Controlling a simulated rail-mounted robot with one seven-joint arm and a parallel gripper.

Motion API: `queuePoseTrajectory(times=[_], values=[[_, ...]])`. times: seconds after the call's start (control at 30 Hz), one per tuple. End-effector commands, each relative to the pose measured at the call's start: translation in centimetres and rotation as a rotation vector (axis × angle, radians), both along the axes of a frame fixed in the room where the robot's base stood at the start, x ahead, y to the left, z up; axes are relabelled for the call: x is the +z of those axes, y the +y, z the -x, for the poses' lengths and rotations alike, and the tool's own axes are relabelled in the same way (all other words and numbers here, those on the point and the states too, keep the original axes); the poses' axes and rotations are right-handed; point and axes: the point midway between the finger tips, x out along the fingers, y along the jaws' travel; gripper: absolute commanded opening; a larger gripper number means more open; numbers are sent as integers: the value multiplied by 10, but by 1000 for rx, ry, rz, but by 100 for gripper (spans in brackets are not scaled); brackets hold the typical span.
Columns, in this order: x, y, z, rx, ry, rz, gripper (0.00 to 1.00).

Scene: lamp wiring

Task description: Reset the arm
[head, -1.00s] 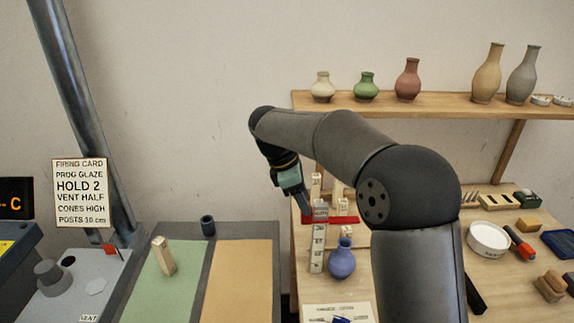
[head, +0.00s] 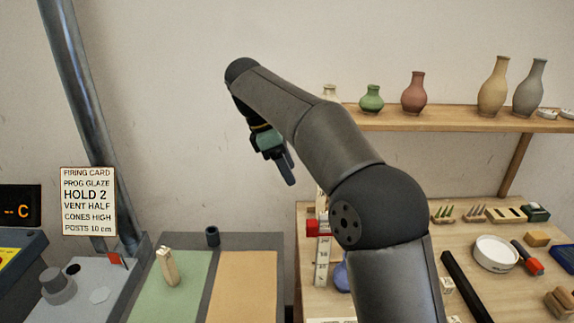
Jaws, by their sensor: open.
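My gripper (head: 287,172) hangs in the air left of the shelf, in front of the bare wall, in the head view. It points down and slightly right, and its jaws are open with nothing seen between them. It is above the back edge of the tables and touches nothing. My arm bends up and left from the lower right and hides part of the wooden table (head: 385,270) and the left end of the shelf.
A pale wooden post (head: 167,267) stands on the green mat (head: 172,299); a tan mat (head: 243,290) lies beside it. A wall shelf (head: 440,118) holds several vases. A blue vase (head: 341,277) and a red stand (head: 313,228) are partly hidden behind my arm. A white bowl (head: 495,253) sits at right.

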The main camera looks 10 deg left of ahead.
Motion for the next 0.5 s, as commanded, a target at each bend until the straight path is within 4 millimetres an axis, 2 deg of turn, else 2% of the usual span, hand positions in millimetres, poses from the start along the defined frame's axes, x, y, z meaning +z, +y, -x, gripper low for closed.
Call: queuePoseTrajectory(times=[0.13,0.23,0.37,0.5], values=[[1,-7,4,-27,-14,-5,51],[-1,-27,16,-111,-51,-20,51],[-13,-73,49,-324,-126,-67,51],[-42,-128,102,-629,-204,-145,51]])
